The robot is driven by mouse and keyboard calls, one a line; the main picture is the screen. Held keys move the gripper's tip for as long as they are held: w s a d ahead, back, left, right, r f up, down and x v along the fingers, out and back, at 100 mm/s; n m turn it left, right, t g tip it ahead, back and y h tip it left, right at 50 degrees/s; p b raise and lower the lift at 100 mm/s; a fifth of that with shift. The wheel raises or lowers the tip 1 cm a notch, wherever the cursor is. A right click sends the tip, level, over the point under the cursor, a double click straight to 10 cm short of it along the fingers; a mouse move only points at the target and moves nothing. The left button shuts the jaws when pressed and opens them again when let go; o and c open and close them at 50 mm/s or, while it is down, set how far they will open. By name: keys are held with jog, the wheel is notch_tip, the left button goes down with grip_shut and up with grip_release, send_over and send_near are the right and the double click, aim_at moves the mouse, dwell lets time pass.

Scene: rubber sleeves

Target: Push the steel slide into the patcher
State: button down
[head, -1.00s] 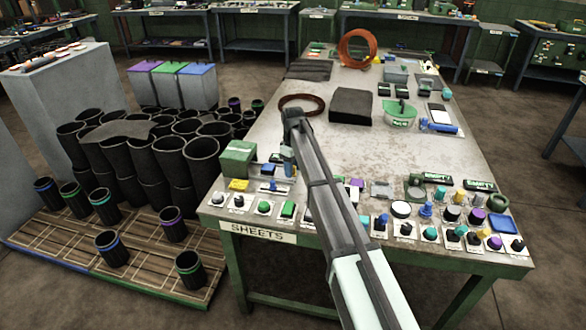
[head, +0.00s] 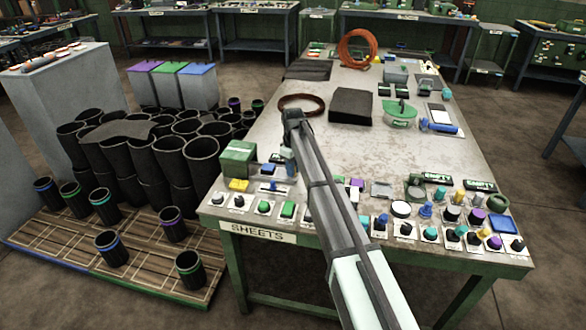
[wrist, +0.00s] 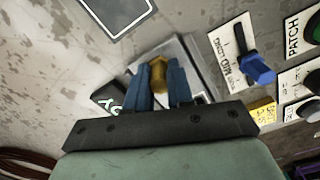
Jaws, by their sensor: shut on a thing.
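In the wrist view my gripper (wrist: 159,82) has its blue fingers shut on a brass-coloured knob (wrist: 158,72). The knob is at a bright steel plate, the steel slide (wrist: 188,51), which shows behind and beside the fingers. The fingers and the dark gripper body hide part of the slide and its surroundings, so I cannot tell how far in it sits. In the head view my arm reaches over the near left of the bench, and my fingertips are not clear there.
A plate with a blue slider (wrist: 258,66) and a yellow block (wrist: 262,110) are close to the right of my gripper. In the head view, several buttons and knobs line the bench's (head: 250,124) front edge.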

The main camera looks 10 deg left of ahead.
aim_at(266, 166)
jog(key=a, duration=1)
jog(key=shift+a, duration=0.35)
jog(key=c, duration=1.2)
grip_release()
jog(key=shift+o, duration=1)
notch_tip(266, 166, up, 14)
